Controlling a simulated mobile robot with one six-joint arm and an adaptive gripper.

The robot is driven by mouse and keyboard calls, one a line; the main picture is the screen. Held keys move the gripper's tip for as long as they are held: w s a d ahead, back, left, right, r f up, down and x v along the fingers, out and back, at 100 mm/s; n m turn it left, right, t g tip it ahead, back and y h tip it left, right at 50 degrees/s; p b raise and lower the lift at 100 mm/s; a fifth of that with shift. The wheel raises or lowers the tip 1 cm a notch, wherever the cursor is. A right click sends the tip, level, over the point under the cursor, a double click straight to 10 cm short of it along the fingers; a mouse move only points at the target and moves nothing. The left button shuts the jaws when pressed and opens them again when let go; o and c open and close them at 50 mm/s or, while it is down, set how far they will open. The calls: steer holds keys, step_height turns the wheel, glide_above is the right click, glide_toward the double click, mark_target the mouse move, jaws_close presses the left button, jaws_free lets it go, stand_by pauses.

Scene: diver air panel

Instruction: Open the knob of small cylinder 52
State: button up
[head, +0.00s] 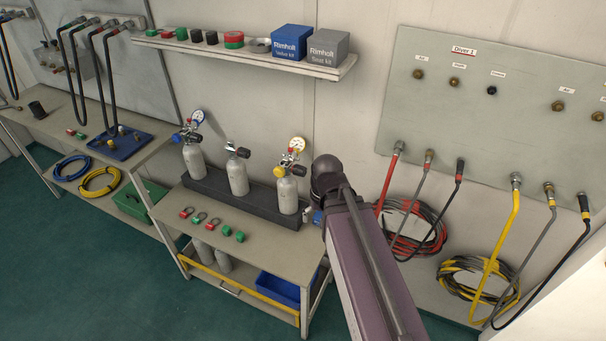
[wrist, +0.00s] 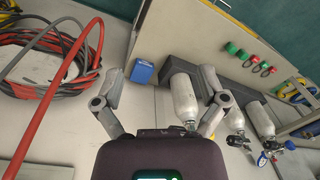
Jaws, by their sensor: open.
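Each has a valve on top with a dark or red part. No number 52 is readable. My gripper (head: 309,215) is mostly hidden behind my arm, just right of the right cylinder. In the wrist view my gripper (wrist: 145,62) has its fingers spread and holds nothing. The nearest cylinder (wrist: 182,97) shows beside the right finger, its valve partly hidden.
Red and green small parts (head: 202,217) lie on the bench front. A shelf (head: 240,56) with kit boxes hangs above. Red hoses (head: 412,225) and yellow hoses (head: 480,280) hang right of my arm. A small blue box (wrist: 143,72) shows near my fingers.

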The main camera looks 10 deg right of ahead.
steer(key=w+f+m+t+y+b, duration=0.1)
steer(key=w+f+m+y+b, duration=0.3)
steer(key=w+f+m+b, duration=0.3)
steer(key=m+t+y+b, duration=0.95)
steer(key=m+b, duration=0.95)
steer(key=m, duration=0.6)
glide_toward(305, 173)
steer(key=d, duration=0.3)
steer(key=shift+s+a+g+y, duration=0.25)
steer(key=shift+s+g+y, duration=0.1)
steer(key=shift+w+a+f, duration=0.1)
steer(key=shift+a, duration=0.05)
steer(key=shift+x, duration=6.75)
